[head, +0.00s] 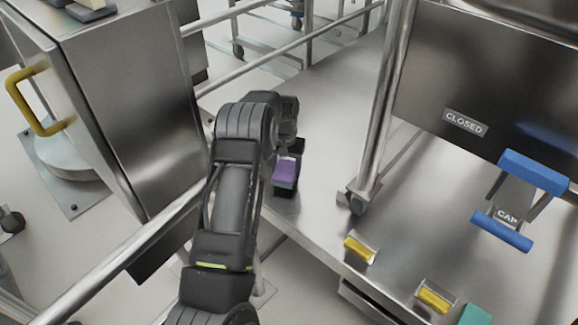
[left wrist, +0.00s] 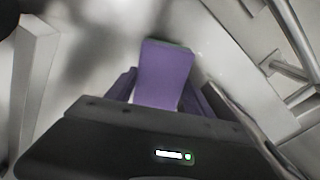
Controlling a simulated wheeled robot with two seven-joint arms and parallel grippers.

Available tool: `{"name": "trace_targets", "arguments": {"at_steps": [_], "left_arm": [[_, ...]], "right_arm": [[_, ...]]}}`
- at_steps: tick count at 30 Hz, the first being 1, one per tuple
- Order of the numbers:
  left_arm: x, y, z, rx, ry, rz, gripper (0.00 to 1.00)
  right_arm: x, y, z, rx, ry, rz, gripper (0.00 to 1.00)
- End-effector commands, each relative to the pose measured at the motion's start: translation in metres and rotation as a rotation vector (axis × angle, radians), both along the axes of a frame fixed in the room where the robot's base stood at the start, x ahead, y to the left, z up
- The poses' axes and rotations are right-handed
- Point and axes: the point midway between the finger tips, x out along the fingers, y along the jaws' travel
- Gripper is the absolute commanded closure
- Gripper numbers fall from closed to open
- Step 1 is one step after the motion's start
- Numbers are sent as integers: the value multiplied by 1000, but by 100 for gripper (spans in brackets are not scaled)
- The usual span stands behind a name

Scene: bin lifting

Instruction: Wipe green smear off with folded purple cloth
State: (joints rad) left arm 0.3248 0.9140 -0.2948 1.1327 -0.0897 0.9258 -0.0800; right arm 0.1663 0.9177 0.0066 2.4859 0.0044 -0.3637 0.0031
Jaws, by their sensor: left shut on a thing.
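The folded purple cloth (head: 286,171) is a small block held in my left gripper (head: 285,181), over the left part of the steel table top. In the left wrist view the cloth (left wrist: 163,75) stands out between the two fingers of the shut gripper (left wrist: 159,90). A thin green edge shows at the cloth's far end; I cannot tell whether it is the smear or part of the cloth. No separate green smear shows on the bare steel. I cannot tell whether the cloth touches the surface. My right gripper is out of view.
A steel post (head: 378,110) stands on the table right of the gripper. A panel marked CLOSED (head: 464,123) and a blue handle (head: 502,231) are at the right. Yellow-handled fittings (head: 360,249) line the front edge. A steel cabinet (head: 130,110) stands left.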

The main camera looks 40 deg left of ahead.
Motion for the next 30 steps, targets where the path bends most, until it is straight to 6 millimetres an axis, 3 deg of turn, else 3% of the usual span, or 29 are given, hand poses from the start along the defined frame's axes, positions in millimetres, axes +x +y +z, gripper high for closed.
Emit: {"name": "trace_targets", "arguments": {"at_steps": [1, 16, 30], "left_arm": [[-10, -2, -23, -12, 29, 4, 92], [-9, -1, 34, -9, 26, 4, 92], [-8, -2, 43, -8, 23, 2, 92]], "right_arm": [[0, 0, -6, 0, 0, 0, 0], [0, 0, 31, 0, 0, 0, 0], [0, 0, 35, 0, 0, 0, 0]]}}
